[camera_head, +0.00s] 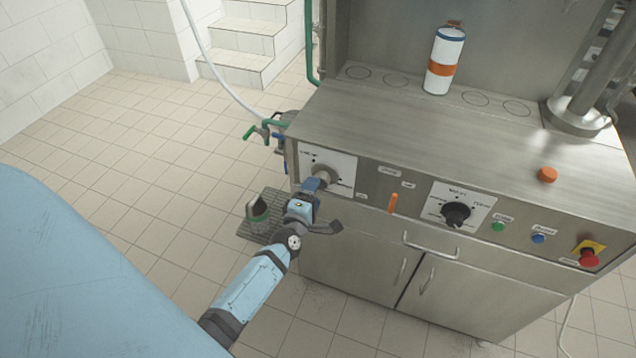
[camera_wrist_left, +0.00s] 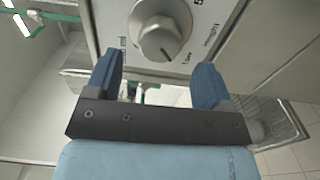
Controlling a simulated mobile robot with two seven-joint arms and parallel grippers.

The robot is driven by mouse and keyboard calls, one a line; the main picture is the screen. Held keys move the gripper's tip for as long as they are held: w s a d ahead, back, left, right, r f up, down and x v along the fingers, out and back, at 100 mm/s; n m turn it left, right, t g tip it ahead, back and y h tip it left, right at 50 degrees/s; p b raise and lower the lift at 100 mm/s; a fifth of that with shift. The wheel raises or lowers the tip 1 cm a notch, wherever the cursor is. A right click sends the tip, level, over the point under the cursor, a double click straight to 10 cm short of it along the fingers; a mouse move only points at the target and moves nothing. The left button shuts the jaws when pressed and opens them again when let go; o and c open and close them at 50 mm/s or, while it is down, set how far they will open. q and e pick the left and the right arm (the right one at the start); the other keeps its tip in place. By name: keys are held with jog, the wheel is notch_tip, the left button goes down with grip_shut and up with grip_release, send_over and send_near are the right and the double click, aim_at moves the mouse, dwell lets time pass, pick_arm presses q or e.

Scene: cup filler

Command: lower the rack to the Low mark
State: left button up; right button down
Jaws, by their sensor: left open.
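A grey metal knob (camera_head: 325,173) sits on a white dial plate (camera_head: 342,165) at the left of the steel machine's front panel. In the left wrist view the knob (camera_wrist_left: 160,30) is large and close. The word Low shows beside its lower right edge, with what looks like Height further right. A dark line on the knob points down and slightly right, not squarely at Low. My left gripper (camera_head: 315,184) is just in front of the knob. In the wrist view its blue fingers (camera_wrist_left: 157,72) are apart, with nothing between them. I cannot pick out the rack.
On the panel further right are an orange lever (camera_head: 393,203), a black dial (camera_head: 456,213), a green button (camera_head: 498,227), a blue button (camera_head: 538,238) and a red emergency button (camera_head: 588,257). Green-handled valves (camera_head: 262,132) stick out at left.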

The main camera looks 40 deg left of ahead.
pick_arm(q)
jog(key=v, duration=0.8)
jog(key=shift+s+b, duration=0.3)
jog(key=shift+d, duration=0.1)
